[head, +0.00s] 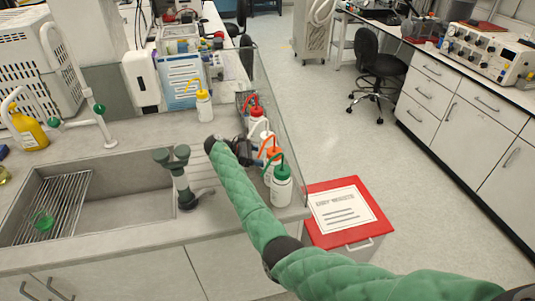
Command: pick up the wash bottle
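Several white wash bottles stand at the right end of the counter by the glass panel. One has a green cap (281,190) and is nearest. Behind it are one with an orange cap (271,155) and one with a red cap (256,114), with a white-capped one between, partly hidden. A yellow-capped wash bottle (204,107) stands apart, farther back. My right arm, in a green quilted sleeve, reaches over the counter. My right gripper (242,149) is dark, small and partly hidden beside the row; its fingers cannot be made out. My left gripper is out of view.
A sink (100,200) with a wire rack (55,208) lies to the left, with a dark green tap (180,177) at its right. A glass panel (278,110) edges the counter behind the bottles. A red-lidded bin (343,212) stands on the floor at right.

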